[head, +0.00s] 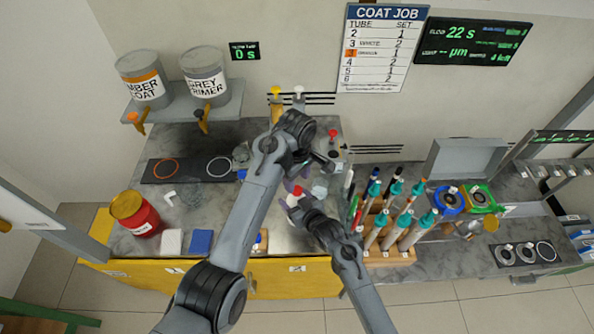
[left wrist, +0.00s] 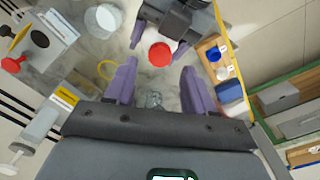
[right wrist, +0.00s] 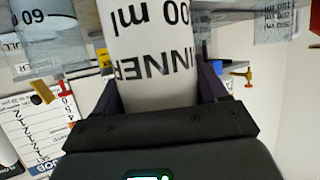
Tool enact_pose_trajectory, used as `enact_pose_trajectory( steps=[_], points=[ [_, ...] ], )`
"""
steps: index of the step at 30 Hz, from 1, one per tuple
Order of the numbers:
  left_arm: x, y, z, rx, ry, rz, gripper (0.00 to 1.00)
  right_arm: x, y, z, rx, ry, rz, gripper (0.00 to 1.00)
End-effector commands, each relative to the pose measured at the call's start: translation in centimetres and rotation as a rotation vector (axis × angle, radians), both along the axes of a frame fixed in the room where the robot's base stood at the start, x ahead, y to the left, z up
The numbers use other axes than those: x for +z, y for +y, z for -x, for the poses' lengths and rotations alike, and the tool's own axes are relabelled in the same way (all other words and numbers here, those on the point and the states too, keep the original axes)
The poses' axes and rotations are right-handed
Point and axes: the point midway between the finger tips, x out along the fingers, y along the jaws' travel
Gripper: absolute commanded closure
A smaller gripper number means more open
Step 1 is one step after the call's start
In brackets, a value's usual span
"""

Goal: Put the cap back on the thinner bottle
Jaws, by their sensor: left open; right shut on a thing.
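The white thinner bottle (right wrist: 155,85), its label partly readable, is between the fingers of my right gripper (right wrist: 160,95), which is shut on it. A round red cap (left wrist: 159,54) shows from above in the left wrist view, between the fingers of my right gripper, in line with the bottle's top. It appears to be on the bottle, but I cannot tell how firmly it sits. It is a small red spot (head: 298,191) in the head view. My left gripper (left wrist: 158,72) is open, its fingertips just short of the cap, with nothing between them.
A wooden rack of teal-topped tubes (head: 400,230) stands right of my right gripper. A red drum (head: 143,222), a white block (head: 172,241) and a blue block (head: 201,241) are on the left. Clear beakers stand behind. Bench space at the left centre is partly free.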

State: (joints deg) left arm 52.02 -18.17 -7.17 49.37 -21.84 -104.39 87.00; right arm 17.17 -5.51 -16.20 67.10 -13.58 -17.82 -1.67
Motion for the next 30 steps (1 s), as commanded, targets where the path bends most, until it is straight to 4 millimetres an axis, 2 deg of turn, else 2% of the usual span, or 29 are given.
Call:
enact_pose_trajectory(
  steps=[3, 9, 22, 23, 30],
  points=[
    [-1.7, 0.1, 0.1, -0.001, 0.003, -0.001, 0.46, 0.0, 0.0, 0.0, 0.0, 0.0, 0.0, 1.0],
    [-3.5, 0.0, 0.0, -0.001, 0.001, -0.001, 0.46, 0.0, 0.0, 0.0, 0.0, 0.0, 0.0, 1.0],
    [-4.2, 0.0, 0.0, -0.001, -0.001, 0.001, 0.46, 0.0, 0.0, 0.0, 0.0, 0.001, 0.001, 1.0],
    [-4.2, 0.0, 0.0, -0.001, -0.001, 0.001, 0.48, 0.0, 0.0, 0.0, 0.0, 0.001, 0.001, 1.0],
    [-4.2, 0.0, 0.0, -0.001, -0.001, 0.001, 0.84, 0.0, 0.0, 0.0, 0.0, 0.0, 0.0, 1.0]
  ],
)
